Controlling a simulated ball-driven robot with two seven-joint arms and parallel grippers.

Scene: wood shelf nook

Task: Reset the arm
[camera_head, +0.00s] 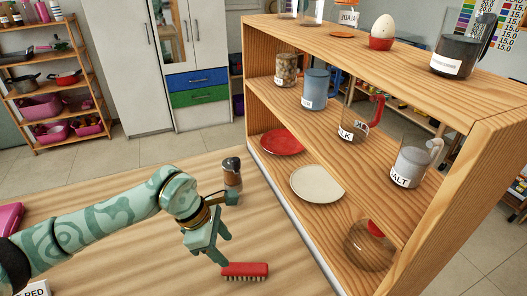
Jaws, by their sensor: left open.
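My left arm (120,222) is pale green with darker swirls and comes in from the left over the wooden table (290,280). My left gripper (222,252) is open and points down. Its fingers are just above and to the left of a red brush (245,270) lying on the table. Nothing shows between the fingers. My right gripper is not in view.
A wooden shelf (385,70) stands at the right, holding labelled jars, cups, an egg in a red cup (382,32), a red plate (282,142) and a white plate (317,184). A dark-topped jar (232,173) stands behind my gripper. A pink object (10,218) lies at the left.

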